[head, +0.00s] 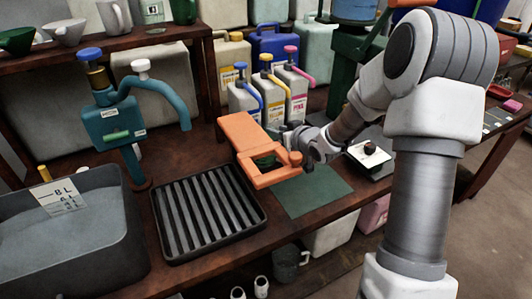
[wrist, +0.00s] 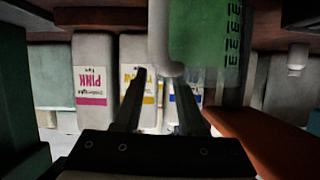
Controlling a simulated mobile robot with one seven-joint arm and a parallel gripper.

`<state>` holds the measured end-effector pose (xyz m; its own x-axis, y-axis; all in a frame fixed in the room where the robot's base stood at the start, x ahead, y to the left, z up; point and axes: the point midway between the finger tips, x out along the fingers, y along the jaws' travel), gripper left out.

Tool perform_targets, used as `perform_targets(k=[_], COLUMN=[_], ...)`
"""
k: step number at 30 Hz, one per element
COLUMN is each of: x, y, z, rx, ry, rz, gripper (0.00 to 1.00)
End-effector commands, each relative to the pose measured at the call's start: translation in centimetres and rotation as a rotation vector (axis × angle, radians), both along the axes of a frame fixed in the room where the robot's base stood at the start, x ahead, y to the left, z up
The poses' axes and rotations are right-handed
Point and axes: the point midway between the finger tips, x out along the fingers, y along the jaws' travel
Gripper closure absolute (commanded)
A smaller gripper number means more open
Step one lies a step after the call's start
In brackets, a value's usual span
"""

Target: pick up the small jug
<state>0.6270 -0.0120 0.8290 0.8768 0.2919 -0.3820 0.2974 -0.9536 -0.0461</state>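In the wrist view, a green jug with dark scale marks (wrist: 205,35) shows at the top, cut off by the frame. A pale grey bar, apparently its handle (wrist: 160,35), ends just by my fingertips. My gripper (wrist: 159,84) is open, its two fingers apart with nothing visibly clamped. I cannot tell whether they touch the bar. In the head view, my gripper (head: 290,142) is beside an orange stand (head: 240,132). A bit of green (head: 266,161) shows within the stand, mostly hidden, likely the same jug.
Behind stand jerrycans with blue (head: 243,99), yellow (head: 272,97) and pink (head: 295,90) handles. A black ribbed tray (head: 256,222) and a teal pump (head: 112,125) are left. A green mat (head: 318,197) lies bare in front; a white scale (head: 370,154) is right.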

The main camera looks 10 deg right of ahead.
Motion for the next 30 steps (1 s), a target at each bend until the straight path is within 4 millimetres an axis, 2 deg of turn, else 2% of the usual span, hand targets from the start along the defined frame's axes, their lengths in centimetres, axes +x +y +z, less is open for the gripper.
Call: perform_targets(k=[8, 15, 30], x=[0.37, 0.35, 0.27], y=[0.14, 0.12, 0.1], z=[-0.12, -0.13, -0.3], rx=[0.0, -0.001, -0.001], ry=[0.0, 0.0, 0.004], rz=[0.0, 0.0, 0.0], gripper=[0.6, 1.0, 1.0])
